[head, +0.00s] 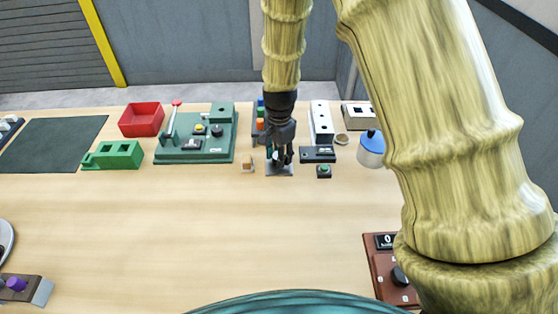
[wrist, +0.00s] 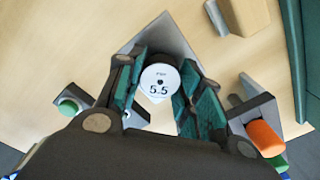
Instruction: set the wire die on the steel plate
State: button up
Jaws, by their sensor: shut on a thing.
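The wire die (wrist: 160,79) is a white disc marked 5.5 with a small dark centre hole. It shows between the green-padded fingers in the wrist view. My gripper (wrist: 158,88) is shut on it. In the head view my gripper (head: 280,160) points down over the steel plate (head: 284,174), a grey square on the table. The plate also shows behind the die in the wrist view (wrist: 172,38). I cannot tell whether the die touches the plate. In the head view the fingers mostly hide the die.
Close by stand a small wooden block (head: 247,165) on the left, and a green button box (head: 323,171) and a dark box (head: 317,154) on the right. Coloured cylinders (head: 260,124) stand behind. The table front (head: 230,230) is clear.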

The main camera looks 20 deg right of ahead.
jog(key=shift+f, duration=0.45)
jog(key=o, duration=1.2)
jog(key=shift+r, duration=0.15)
notch_tip(320, 180, up, 12)
jog(key=shift+s+r+b, duration=0.1)
jog(key=shift+b, duration=1)
